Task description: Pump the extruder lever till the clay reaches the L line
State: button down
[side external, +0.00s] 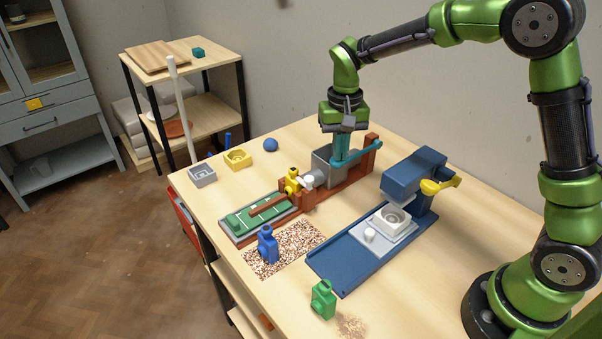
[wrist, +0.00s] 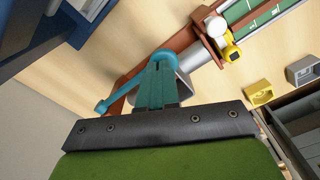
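The extruder (side external: 325,163) has a red-brown frame, a grey box and a yellow nozzle piece (side external: 292,181). Its teal lever (side external: 358,156) runs from beside the grey box toward the rear upright, and it also shows in the wrist view (wrist: 125,93). My gripper (side external: 341,158) points down at the lever's box end, its teal fingers (wrist: 158,75) close together; contact with the lever is unclear. A brown clay strip (side external: 270,204) lies from the nozzle along the green board (side external: 243,222) with white lines. Its tip is around the board's middle; the line letters are unreadable.
A blue press (side external: 413,178) with a white mould (side external: 391,217) stands right of the extruder. A blue bottle (side external: 268,246) stands on a speckled mat (side external: 295,239), a green bottle (side external: 323,300) near the front.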

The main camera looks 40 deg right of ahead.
jog(key=shift+f, duration=2.05)
jog(key=shift+r, duration=4.95)
jog(key=shift+r, duration=2.5)
